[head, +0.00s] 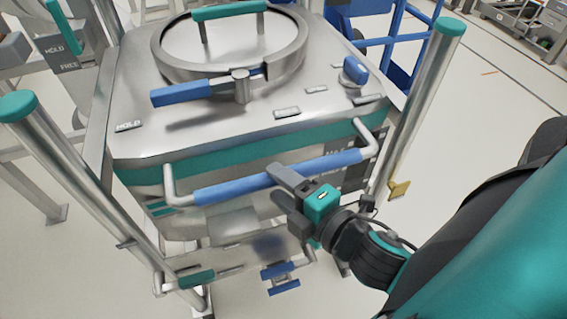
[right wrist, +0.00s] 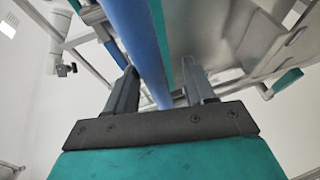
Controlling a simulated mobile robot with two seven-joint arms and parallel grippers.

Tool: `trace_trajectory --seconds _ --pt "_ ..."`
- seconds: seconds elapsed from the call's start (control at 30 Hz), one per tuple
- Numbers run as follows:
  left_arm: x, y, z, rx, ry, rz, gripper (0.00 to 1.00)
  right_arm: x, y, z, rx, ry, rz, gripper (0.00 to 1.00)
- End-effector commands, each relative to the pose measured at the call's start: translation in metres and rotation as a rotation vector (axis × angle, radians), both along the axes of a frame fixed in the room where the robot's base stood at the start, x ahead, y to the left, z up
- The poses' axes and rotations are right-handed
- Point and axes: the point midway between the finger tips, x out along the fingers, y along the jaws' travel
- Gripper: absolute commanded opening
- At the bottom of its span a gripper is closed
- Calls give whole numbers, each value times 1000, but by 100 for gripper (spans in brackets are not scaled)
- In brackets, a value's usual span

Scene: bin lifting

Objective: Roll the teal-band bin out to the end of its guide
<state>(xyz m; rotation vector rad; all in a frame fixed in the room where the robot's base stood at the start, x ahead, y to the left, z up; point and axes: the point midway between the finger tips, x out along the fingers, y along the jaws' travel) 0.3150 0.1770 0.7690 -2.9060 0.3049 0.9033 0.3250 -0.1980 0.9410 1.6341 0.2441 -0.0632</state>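The steel bin with the teal band (head: 235,157) stands in the middle of the head view. A round lid ring (head: 165,45) with a teal handle is on top. A blue-gripped bar handle (head: 235,188) crosses its front. My right gripper (head: 280,187) is at the right half of this handle, its fingers spread. In the right wrist view the blue bar (right wrist: 137,35) runs between the open fingers (right wrist: 160,88), with gaps showing on both sides. My left gripper is not in view. I cannot make out the guide's end.
Teal-capped steel posts flank the bin at left (head: 62,165) and right (head: 425,90). A blue-gripped lever (head: 195,91) lies on top, and a blue knob (head: 354,70) is at right. A blue pedal-like part (head: 281,277) is below.

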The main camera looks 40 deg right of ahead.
Motion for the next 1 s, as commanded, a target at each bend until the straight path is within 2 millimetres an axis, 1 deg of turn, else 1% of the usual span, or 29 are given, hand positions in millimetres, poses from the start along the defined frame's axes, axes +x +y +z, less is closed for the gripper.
trace_trajectory --seconds 0.23,0.37,0.47,0.8,1.0 --pt "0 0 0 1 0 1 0 0 -1 2 -4 -5 -1 56" --pt "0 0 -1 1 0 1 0 -5 -2 3 -4 -4 -2 56" --pt "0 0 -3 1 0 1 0 -14 -3 3 -3 -2 -3 56" --pt "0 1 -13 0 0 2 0 -56 -8 10 -1 -1 -4 56" --pt "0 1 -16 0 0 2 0 -69 -9 14 -2 -2 -2 56"
